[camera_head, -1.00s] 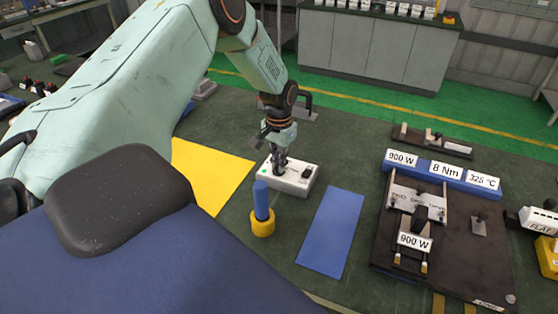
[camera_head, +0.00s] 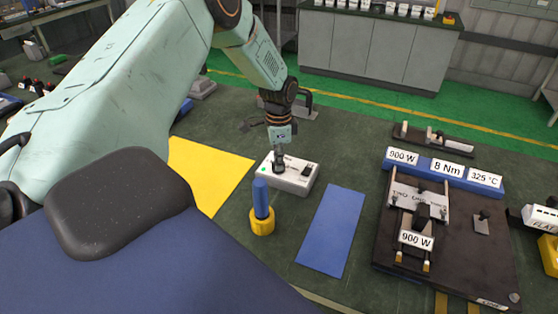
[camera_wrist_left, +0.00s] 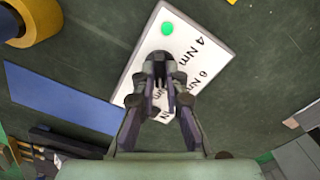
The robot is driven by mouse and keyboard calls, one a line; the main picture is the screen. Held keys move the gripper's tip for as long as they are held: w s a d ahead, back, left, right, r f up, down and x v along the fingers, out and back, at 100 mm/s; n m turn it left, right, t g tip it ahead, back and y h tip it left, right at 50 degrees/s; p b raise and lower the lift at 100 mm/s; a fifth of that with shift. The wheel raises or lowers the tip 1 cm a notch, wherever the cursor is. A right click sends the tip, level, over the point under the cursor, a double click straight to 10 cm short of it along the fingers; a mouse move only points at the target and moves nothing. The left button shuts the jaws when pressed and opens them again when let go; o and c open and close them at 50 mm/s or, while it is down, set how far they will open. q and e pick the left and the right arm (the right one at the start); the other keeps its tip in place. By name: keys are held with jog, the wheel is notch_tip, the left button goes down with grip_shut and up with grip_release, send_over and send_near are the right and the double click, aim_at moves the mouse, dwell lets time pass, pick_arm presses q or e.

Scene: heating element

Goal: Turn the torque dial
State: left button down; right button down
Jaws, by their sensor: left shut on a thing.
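The white torque box (camera_head: 303,187) lies on the green work surface, with a green light on its top and a dark switch at its right. In the left wrist view the box (camera_wrist_left: 150,45) shows the labels 4 Nm and 6 Nm and a third label partly hidden by the fingers. My left gripper (camera_head: 279,165) points down from above and is shut on the dark dial (camera_wrist_left: 157,66) on top of the box. The fingers cover much of the dial, and I cannot read its setting. My right gripper is not in view.
A blue tool in a yellow holder (camera_head: 262,226) stands close in front of the box. A yellow mat (camera_head: 210,170) lies left, a blue mat (camera_head: 330,232) right. Further right is a dark fixture board (camera_head: 460,265) with a blue block (camera_head: 418,167) labelled 900 W, 8 Nm, 325 °C.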

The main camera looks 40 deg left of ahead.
pick_arm(q)
jog(key=shift+m, duration=0.3)
jog(key=c, duration=1.4)
grip_release()
jog(key=shift+s, duration=0.15)
jog(key=shift+r, duration=0.15)
jog(key=shift+w+r, duration=0.2)
jog(key=shift+r, duration=0.15)
notch_tip(320, 180, up, 11)
jog(key=shift+s, duration=0.15)
